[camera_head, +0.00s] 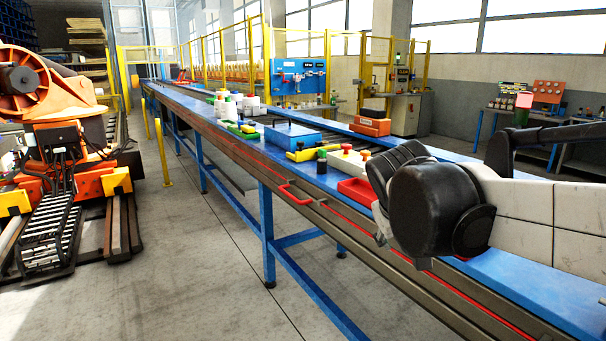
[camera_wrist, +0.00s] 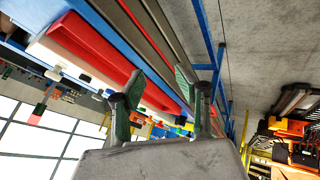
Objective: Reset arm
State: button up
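My gripper (camera_wrist: 158,80) shows in the wrist view with its two green-padded fingers standing apart. Nothing is seen between them. In the head view my arm (camera_head: 530,205) reaches in from the right above the blue-topped bench (camera_head: 570,290). The gripper's fingers cannot be made out there, behind the dark wrist joint. A red tray (camera_head: 357,190) lies on the bench just left of the arm. A large red thing (camera_wrist: 90,48) also shows in the wrist view, beside the fingers; whether they touch it cannot be told.
Along the bench are white pieces with coloured tops (camera_head: 347,160), a blue box (camera_head: 292,136), orange-red boxes (camera_head: 370,126) and white bobbin-like pieces (camera_head: 230,108). An orange machine (camera_head: 60,120) stands at left. The floor (camera_head: 190,260) between it and the bench is clear.

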jog(key=s+f+m+y, duration=0.1)
jog(key=s+f, duration=0.3)
jog(key=s, duration=0.6)
jog(key=s+f+m+y, duration=0.2)
jog(key=s+f, duration=0.3)
jog(key=s, duration=0.4)
jog(key=shift+s+d, duration=0.35)
jog(key=shift+d, duration=0.1)
